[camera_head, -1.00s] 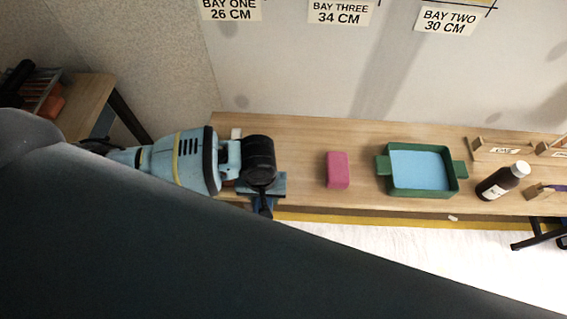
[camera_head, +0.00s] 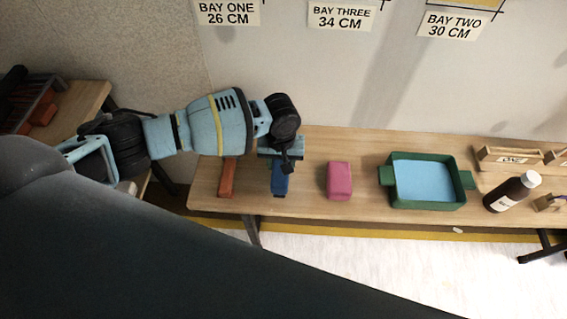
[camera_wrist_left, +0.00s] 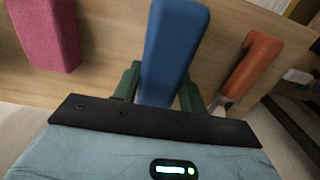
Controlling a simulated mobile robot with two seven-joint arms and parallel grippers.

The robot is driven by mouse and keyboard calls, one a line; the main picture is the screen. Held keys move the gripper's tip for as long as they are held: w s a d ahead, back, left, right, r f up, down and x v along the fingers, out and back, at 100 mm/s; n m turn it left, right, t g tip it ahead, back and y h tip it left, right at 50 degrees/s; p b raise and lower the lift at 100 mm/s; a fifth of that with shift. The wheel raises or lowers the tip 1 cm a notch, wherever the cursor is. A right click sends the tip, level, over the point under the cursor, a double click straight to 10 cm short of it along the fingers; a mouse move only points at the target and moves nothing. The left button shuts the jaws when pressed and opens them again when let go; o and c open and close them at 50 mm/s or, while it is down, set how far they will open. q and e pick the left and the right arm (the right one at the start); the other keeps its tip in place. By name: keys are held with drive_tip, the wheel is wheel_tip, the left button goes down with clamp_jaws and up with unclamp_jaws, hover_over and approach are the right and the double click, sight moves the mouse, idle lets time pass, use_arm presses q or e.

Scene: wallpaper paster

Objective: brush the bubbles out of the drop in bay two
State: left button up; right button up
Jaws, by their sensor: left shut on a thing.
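My left gripper (camera_head: 281,163) is shut on a blue block-shaped tool (camera_head: 280,181), over the bench at the left. In the left wrist view the blue tool (camera_wrist_left: 175,45) sits between the green fingers (camera_wrist_left: 158,92). I cannot tell whether it touches the bench; its far end and any bristles are hidden. The bay two sign (camera_head: 452,25) is on the wall at the top right. Just above it is the lower edge of a yellowish panel (camera_head: 470,3) with black corner marks; the rest is out of frame. My right gripper is not in view.
On the wooden bench (camera_head: 330,140) are an orange-handled tool (camera_head: 228,178), a pink block (camera_head: 339,180), a green tray (camera_head: 428,205) with light blue inside, and a dark bottle (camera_head: 510,193). Wooden holders (camera_head: 508,157) stand at the right. Bare bench lies along the wall.

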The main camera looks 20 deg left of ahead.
use_arm(q)
drive_tip(key=shift+w, duration=0.4)
drive_tip(key=shift+w+b, duration=0.35)
drive_tip(key=shift+w, duration=0.3)
drive_tip(key=shift+s+f, duration=0.2)
drive_tip(key=shift+f, duration=1.3)
drive_tip(key=o, duration=1)
drive_tip(key=shift+f, duration=0.1)
